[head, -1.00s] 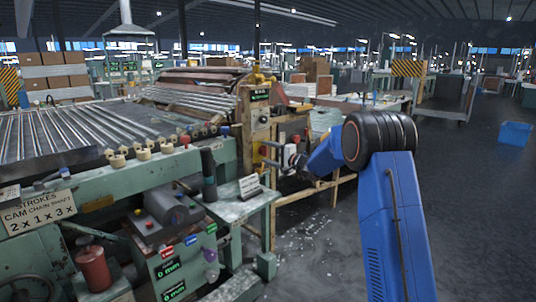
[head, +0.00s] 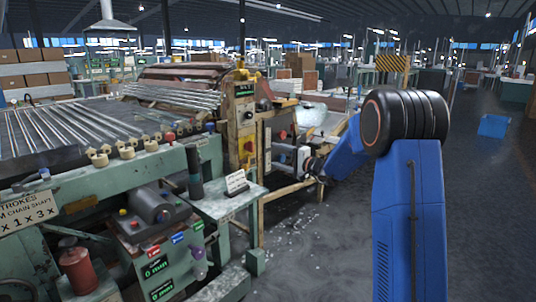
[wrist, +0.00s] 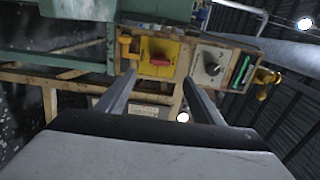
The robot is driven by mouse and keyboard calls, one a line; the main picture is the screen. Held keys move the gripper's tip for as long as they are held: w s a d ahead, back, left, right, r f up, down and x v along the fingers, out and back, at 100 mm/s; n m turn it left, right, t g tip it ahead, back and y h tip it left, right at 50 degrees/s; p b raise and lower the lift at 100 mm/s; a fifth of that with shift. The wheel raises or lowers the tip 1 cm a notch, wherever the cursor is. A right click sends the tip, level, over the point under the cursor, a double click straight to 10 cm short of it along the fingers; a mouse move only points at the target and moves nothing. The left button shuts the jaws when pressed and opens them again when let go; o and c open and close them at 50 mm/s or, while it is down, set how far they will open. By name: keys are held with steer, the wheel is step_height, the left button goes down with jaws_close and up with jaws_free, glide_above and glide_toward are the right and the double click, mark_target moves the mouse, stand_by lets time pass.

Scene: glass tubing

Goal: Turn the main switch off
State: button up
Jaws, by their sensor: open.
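The main switch looks to be the red handle (wrist: 160,61) on a yellow plate (wrist: 170,47) in the wrist view. In the head view the yellow plate (head: 248,156) is on the side of a tan control post (head: 240,118). My gripper (wrist: 159,77) is open and empty. Its two fingers point toward the yellow plate, with the red handle in the gap between them in the picture and apart from it. In the head view my gripper (head: 281,158) is to the right of the post. I cannot read the handle's on or off position.
Above the switch on the post is a grey panel with a dark knob (wrist: 212,68) and a green display (wrist: 240,69). A yellow fitting (wrist: 125,46) sits beside the yellow plate. A small green table (head: 230,198) stands in front. Open floor (head: 320,245) is to the right.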

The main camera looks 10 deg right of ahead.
steer(key=shift+v, duration=1.8)
steer(key=shift+s, duration=0.1)
steer(key=s+a+r+n+g+y, duration=0.1)
steer(key=s+a+n+g, duration=0.15)
steer(key=s+a, duration=0.35)
steer(key=s+a+r+n+g, duration=0.25)
steer(key=s+a, duration=0.25)
steer(key=s, duration=0.4)
steer(key=s+a+f+n+g+h, duration=0.1)
steer(key=s+a+g, duration=0.1)
steer(key=s, duration=0.6)
steer(key=s+a+f+n+g+h, duration=0.1)
steer(key=s+a+n+g, duration=0.1)
steer(key=s, duration=0.6)
steer(key=s+d+f+n+h, duration=0.1)
steer(key=s+d+f+h, duration=0.1)
steer(key=s, duration=0.7)
steer(key=s+d+f+h, duration=0.3)
steer(key=s+d, duration=0.3)
steer(key=s, duration=0.3)
steer(key=s+d+f+n+h, duration=0.1)
steer(key=s+d+f+h, duration=0.2)
steer(key=s, duration=0.6)
steer(key=shift+d+n+g+h, duration=0.35)
steer(key=shift+d+h, duration=0.25)
steer(key=shift+h, duration=0.2)
